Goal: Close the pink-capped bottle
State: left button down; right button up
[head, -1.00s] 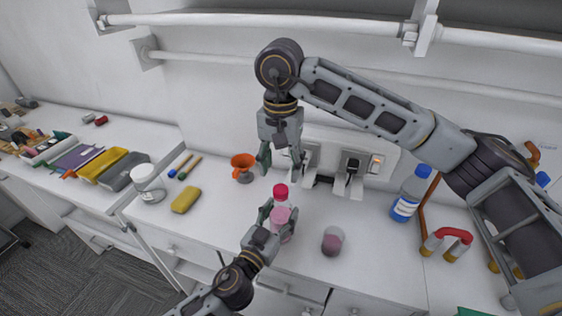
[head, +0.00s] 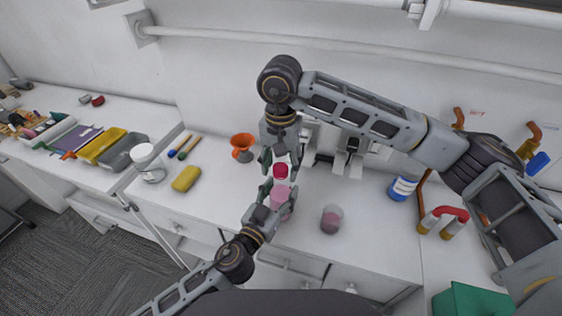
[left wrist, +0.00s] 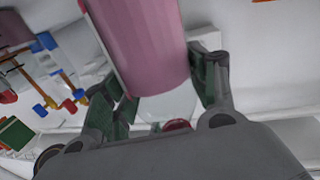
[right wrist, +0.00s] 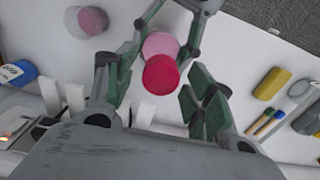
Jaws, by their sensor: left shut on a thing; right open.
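The bottle (head: 280,201) holds pink liquid, with clear glass above it, and stands upright near the counter's front. It also fills the top of the left wrist view (left wrist: 150,45). My left gripper (head: 271,193) is shut around it. A deep pink cap (head: 281,171) sits at the bottle's top; whether it is seated or loose I cannot tell. My right gripper (head: 280,155) is open, pointing down just above the cap. In the right wrist view the cap (right wrist: 161,76) lies between its spread fingers, apparently apart from them.
A pink-filled vessel (head: 331,219) stands right of the bottle. An orange funnel (head: 242,142), yellow sponge (head: 186,179) and white-lidded jar (head: 147,161) are to the left. A blue-and-white bottle (head: 402,188) and red-handled item (head: 444,217) are to the right. Bare counter lies between.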

jog(key=c, duration=1.1)
jog(key=shift+m, duration=0.3)
